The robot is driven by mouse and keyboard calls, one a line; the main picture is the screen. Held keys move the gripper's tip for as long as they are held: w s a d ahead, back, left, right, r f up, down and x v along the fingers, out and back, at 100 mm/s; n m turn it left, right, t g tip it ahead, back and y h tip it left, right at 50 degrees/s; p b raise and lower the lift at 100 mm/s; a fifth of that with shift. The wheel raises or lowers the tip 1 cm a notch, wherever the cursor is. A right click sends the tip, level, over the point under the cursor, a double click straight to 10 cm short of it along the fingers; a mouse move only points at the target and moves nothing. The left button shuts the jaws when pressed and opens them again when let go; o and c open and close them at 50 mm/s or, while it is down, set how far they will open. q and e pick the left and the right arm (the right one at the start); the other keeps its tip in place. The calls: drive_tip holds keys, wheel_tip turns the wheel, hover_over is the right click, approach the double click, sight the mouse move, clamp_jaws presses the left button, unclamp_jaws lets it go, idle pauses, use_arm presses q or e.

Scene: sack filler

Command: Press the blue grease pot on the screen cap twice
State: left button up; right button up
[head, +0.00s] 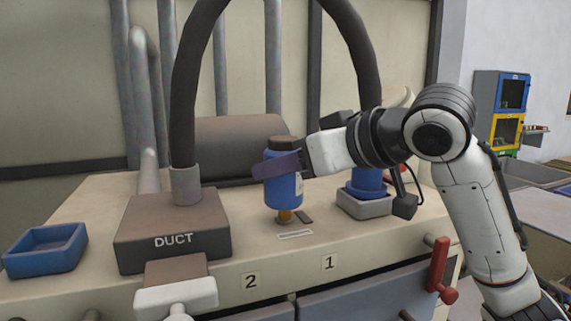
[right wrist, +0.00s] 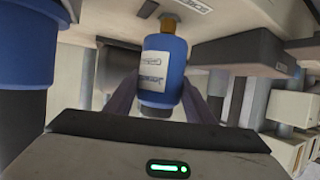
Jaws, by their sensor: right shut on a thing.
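My right gripper (head: 278,166) is shut on a blue bottle-shaped pot (head: 284,192) with a dark top and a pale label. It holds the pot upright by its upper part, over the counter. The pot also shows in the right wrist view (right wrist: 163,62), upside down between the purple fingers (right wrist: 165,103). A small brass-coloured piece (head: 285,216) is directly below the pot, at counter level. It also shows in the right wrist view (right wrist: 168,23), against the pot's end. I cannot tell whether it is the screw cap or part of the pot. My left gripper is not in view.
A brown DUCT block (head: 175,232) with a thick dark hose stands left of the pot. A second blue object (head: 367,184) sits in a grey tray (head: 365,208) close on the right. A blue tray (head: 45,250) is far left. A red handle (head: 439,270) is at front right.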

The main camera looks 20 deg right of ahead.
sight(285, 138)
drive_tip(key=shift+f+b, duration=0.35)
drive_tip(key=shift+f, duration=0.4)
idle(0.4)
drive_tip(key=shift+r, duration=0.1)
drive_tip(key=shift+r+p, duration=0.35)
drive_tip(key=shift+r, duration=0.45)
drive_tip(key=shift+f+b, duration=0.4)
drive_tip(key=shift+f, duration=0.5)
idle(0.6)
drive_tip(key=shift+r, duration=0.15)
drive_tip(key=shift+r+p, duration=0.4)
drive_tip(key=shift+r, duration=0.35)
drive_tip(key=shift+r, duration=2.5)
